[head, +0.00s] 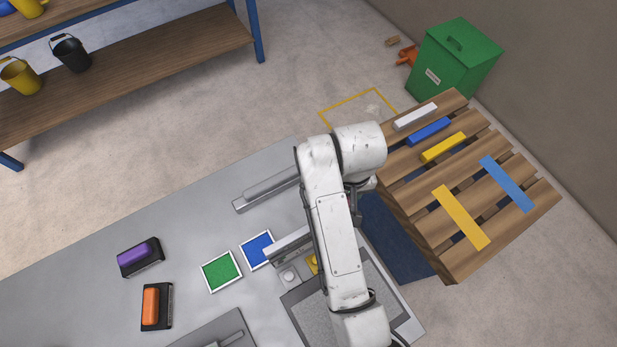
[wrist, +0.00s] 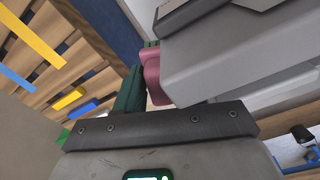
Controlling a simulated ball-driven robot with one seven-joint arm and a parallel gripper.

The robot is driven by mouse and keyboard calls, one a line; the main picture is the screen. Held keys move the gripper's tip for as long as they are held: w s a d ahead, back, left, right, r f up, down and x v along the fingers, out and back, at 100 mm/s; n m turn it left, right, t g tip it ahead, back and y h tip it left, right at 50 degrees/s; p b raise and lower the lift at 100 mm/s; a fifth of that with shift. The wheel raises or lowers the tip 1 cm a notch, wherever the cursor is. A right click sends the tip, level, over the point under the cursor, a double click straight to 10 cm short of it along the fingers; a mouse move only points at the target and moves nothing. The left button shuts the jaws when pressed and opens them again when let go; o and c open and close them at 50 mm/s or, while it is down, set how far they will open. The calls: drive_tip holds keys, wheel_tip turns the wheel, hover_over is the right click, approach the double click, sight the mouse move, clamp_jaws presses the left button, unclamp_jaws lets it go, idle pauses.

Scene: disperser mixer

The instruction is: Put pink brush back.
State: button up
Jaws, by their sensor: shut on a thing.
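The pink brush (wrist: 153,76) shows in the wrist view as a pink block, partly hidden by a large grey part in front of it. My gripper (wrist: 142,68) is shut on it, with dark green finger parts beside the pink. In the head view my white arm covers the middle, and the pink brush is not visible there. A purple brush (head: 134,256) and an orange brush (head: 151,304) sit in black holders on the grey table (head: 80,290) at the left. No empty brush holder can be made out.
Green (head: 220,271) and blue (head: 258,249) squares lie on the table near grey metal fixtures. A wooden pallet (head: 455,265) with coloured bars stands at the right. A green bin (head: 455,65) stands behind it. A shelf with buckets (head: 72,53) is at upper left.

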drive_tip(key=s+a+r+n+p, duration=0.1)
drive_tip(key=s+a+r, duration=0.25)
drive_tip(key=a, duration=0.35)
drive_tip(key=s+a+r+n+p, duration=0.1)
drive_tip(key=s+a+r+n, duration=0.15)
drive_tip(key=s+a, duration=0.35)
drive_tip(key=s+a+r+n+p, duration=0.1)
drive_tip(key=s+a+r, duration=0.25)
drive_tip(key=a, duration=0.45)
drive_tip(key=shift+m, duration=0.25)
drive_tip(key=w+a+f+b, duration=0.5)
drive_tip(key=w+a+f, duration=0.1)
drive_tip(key=a, duration=0.1)
drive_tip(key=w+a+f+b, duration=0.3)
drive_tip(key=f, duration=0.1)
drive_tip(key=shift+a+f+b, duration=0.1)
drive_tip(key=shift+a+b, duration=0.05)
drive_tip(key=shift+b, duration=0.15)
drive_tip(key=shift+w+f+p, duration=0.1)
drive_tip(key=shift+f+p, duration=0.2)
drive_tip(key=shift+f, duration=1.3)
drive_tip(key=shift+f, duration=0.15)
drive_tip(key=o, duration=1)
